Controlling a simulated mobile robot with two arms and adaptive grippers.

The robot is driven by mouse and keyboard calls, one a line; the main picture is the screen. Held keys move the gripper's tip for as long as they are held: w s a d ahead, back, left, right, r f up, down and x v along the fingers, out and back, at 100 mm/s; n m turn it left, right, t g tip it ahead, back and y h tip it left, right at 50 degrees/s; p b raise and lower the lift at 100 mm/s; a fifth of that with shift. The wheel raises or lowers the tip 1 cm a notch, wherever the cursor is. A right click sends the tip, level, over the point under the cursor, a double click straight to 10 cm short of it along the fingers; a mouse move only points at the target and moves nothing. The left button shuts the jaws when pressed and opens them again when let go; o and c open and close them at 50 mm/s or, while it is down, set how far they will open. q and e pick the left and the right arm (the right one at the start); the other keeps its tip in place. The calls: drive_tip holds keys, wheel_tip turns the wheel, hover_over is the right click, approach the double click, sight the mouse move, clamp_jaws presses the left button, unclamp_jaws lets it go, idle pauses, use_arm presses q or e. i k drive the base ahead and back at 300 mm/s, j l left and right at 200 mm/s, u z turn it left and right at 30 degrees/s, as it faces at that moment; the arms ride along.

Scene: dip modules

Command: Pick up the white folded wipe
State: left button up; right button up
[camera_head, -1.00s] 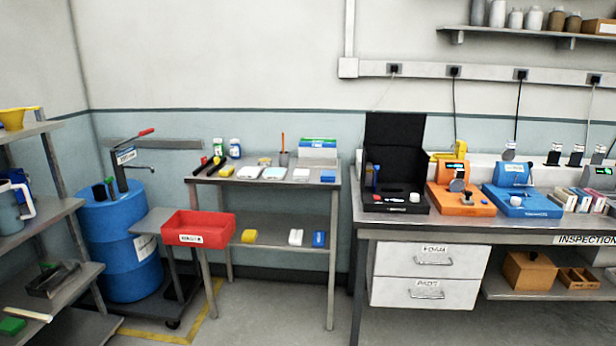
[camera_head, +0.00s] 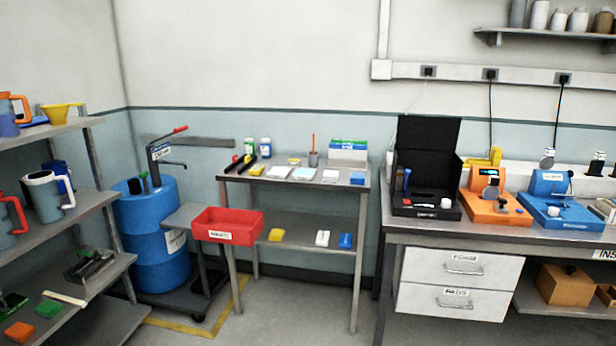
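On the top of the small metal table (camera_head: 235,173) in the middle lie several flat folded pieces. One is whitish (camera_head: 278,171), the one to its right is pale blue (camera_head: 304,173), and a white one (camera_head: 330,175) lies further right. They are small in the picture, and I cannot tell for sure which is the white folded wipe. A blue block (camera_head: 357,178) lies at the right end. Neither of my grippers is in view.
A red bin (camera_head: 228,232) stands at the table's front left. A blue drum (camera_head: 155,260) and a shelf with jugs (camera_head: 45,195) are on the left. A bench with a black open case (camera_head: 425,205) is on the right. Floor in front is clear.

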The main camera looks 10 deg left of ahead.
sight(332, 176)
drive_tip(key=z, duration=0.35)
drive_tip(key=i+j+z, duration=0.8)
drive_tip(key=i+j, duration=0.15)
drive_tip(key=j, duration=0.3)
